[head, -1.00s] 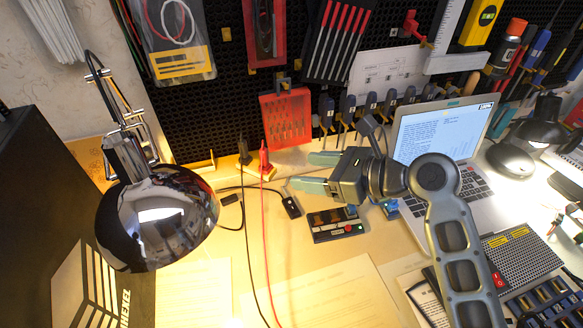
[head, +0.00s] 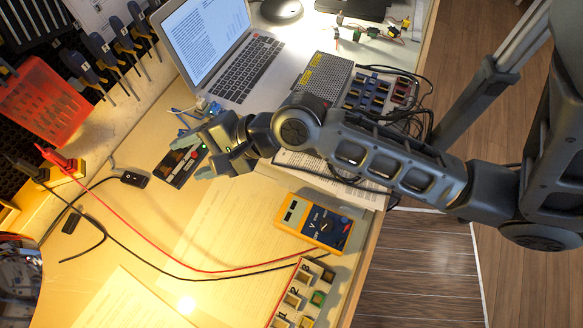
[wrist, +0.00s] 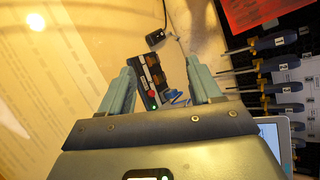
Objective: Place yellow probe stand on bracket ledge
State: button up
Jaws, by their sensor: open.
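The yellow probe stand (head: 66,174) is on the desk at the left of the head view, by the foot of the pegboard. A red probe and a black probe stick up from it, with leads trailing across the desk. My gripper (head: 196,153) is to its right, above the desk near a small dark module, and apart from the stand. In the wrist view my gripper (wrist: 160,64) shows two spread pale blue-green fingers with nothing held between them. The stand is not clearly seen in the wrist view. I cannot make out the bracket ledge for certain.
The dark module (head: 181,162) lies by my fingers. A laptop (head: 222,60) is behind, a yellow multimeter (head: 314,222) near the front edge, and a numbered button box (head: 302,295) below it. A red bin (head: 44,103) and blue-handled tools (head: 100,52) hang on the pegboard. Papers cover the middle.

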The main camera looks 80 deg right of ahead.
jog(key=s+a+r+n+t, duration=0.1)
jog(key=s+a+r+n, duration=0.2)
jog(key=s+n, duration=0.7)
jog(key=s+a+r+n+t+h, duration=0.1)
jog(key=s+a+r+n, duration=0.1)
jog(key=s+r+n, duration=0.3)
jog(key=s+n, duration=0.4)
jog(key=n, duration=0.3)
jog(key=shift+s+a+h, duration=0.3)
jog(key=shift+s+a, duration=0.1)
jog(key=shift+r, duration=0.1)
